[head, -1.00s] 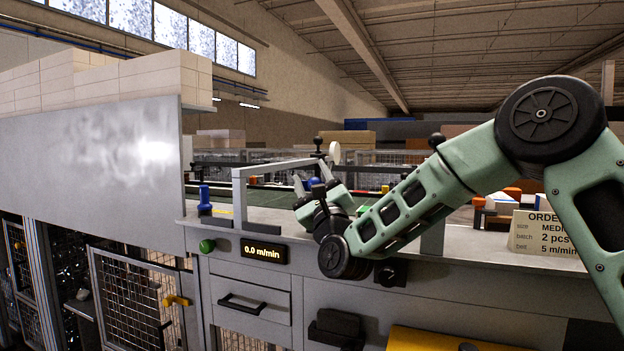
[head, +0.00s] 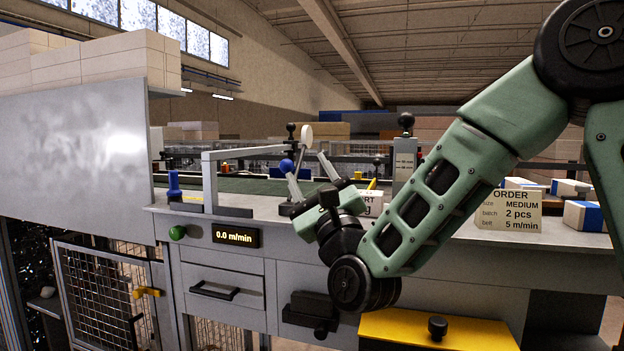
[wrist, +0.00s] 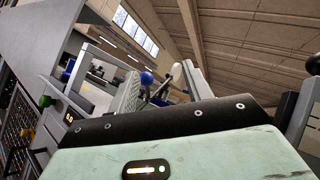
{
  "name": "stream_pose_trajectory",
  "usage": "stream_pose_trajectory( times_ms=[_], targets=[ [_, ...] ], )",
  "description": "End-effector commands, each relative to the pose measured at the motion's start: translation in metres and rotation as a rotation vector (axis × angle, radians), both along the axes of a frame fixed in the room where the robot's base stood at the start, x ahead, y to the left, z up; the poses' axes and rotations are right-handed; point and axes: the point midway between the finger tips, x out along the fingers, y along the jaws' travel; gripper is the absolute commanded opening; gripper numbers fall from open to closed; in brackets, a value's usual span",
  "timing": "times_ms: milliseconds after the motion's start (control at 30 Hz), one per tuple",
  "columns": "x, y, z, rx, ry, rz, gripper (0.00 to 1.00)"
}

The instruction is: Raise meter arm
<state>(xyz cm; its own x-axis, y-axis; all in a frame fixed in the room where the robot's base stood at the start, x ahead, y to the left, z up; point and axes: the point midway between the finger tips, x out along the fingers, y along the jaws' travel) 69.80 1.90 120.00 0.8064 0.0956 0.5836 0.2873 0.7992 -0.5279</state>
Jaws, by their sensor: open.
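The meter arm appears to be the small dark lever with a blue ball knob (head: 286,165) above the green belt; its lower part is hidden by my gripper. A pale round disc (head: 306,133) stands just behind it. My gripper (head: 304,164) is open, its two pale fingers pointing up and away. The blue knob shows by the left fingertip in the head view. In the wrist view the blue knob (wrist: 147,78) appears between the open fingers, with the pale disc (wrist: 177,72) to its right. I cannot tell whether a finger touches the knob.
A grey frame (head: 209,175) spans the belt at left, beside a blue post (head: 173,184). A green button (head: 177,232) and a display (head: 235,236) reading 0.0 m/min are on the front. An order sign (head: 508,211) stands right; a yellow panel (head: 400,328) is below.

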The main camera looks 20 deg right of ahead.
Motion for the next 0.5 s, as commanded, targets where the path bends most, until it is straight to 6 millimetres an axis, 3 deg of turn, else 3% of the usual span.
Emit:
stream_pose_trajectory(
  times_ms=[367,500],
  targets=[
    [-0.0075,-0.0012,-0.0001,0.0,0.001,-0.001,0.5],
    [-0.0068,0.0034,-0.0028,-0.025,0.015,0.0,0.16]
  ],
)
